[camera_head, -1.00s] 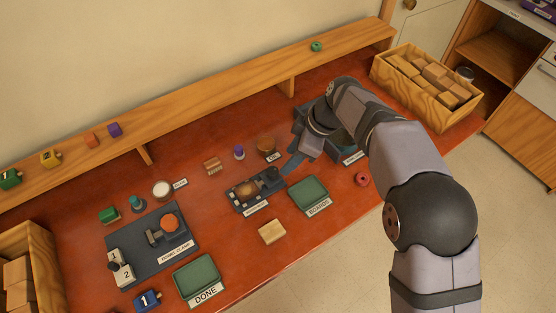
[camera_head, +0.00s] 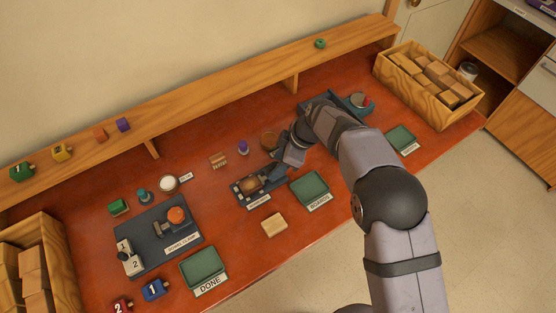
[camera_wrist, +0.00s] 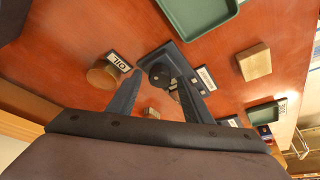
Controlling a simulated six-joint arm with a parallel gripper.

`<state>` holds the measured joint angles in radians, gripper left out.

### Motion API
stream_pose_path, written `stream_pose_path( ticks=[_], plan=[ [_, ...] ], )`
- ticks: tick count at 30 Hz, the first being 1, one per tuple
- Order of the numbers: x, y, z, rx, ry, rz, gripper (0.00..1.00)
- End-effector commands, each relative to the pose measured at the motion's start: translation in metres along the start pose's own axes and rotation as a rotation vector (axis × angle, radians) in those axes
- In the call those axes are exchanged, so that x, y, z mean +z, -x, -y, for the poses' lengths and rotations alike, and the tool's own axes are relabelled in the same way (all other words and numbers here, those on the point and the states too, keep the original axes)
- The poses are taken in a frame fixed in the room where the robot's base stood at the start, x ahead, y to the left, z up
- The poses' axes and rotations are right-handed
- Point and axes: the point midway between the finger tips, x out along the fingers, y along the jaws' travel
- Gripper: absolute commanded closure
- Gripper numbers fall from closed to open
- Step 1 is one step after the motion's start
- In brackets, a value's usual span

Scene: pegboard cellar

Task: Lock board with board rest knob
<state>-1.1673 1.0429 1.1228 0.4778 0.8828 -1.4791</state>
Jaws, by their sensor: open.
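The board rest (camera_head: 240,193) is a dark plate at mid table with a small label at its front. A brown board (camera_head: 252,184) lies on it. Its black round knob (camera_wrist: 160,74) shows in the wrist view, at the plate's end. My gripper (camera_head: 279,164) is over the right end of the rest. In the wrist view my gripper (camera_wrist: 158,80) is open, one finger on each side of the knob in the picture. I cannot tell whether the fingers touch it. In the head view the gripper largely hides the knob.
A green tray (camera_head: 322,201) lies just right of the rest, and a purple piece (camera_head: 243,148) stands behind it. The OIL pot (camera_wrist: 101,76) is close to my left finger. A wooden block (camera_head: 275,234) lies in front. A clamp fixture (camera_head: 150,258) stands left.

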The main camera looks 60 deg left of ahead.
Motion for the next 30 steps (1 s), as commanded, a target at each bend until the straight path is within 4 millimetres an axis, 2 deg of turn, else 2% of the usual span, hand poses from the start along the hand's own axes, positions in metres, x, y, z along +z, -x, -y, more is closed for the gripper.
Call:
stream_pose_path(
  ticks=[9,10,15,30],
  plan=[
    [-0.0002,-0.0027,-0.0004,0.002,0.0,-0.001,0.54],
    [-0.0002,-0.0027,-0.0004,0.002,0.0,-0.001,0.57],
    [-0.0001,-0.0025,-0.0003,0.001,0.0,0.0,0.95],
    [0.0009,-0.0045,0.0011,0.036,-0.086,0.0,0.95]
  ],
)
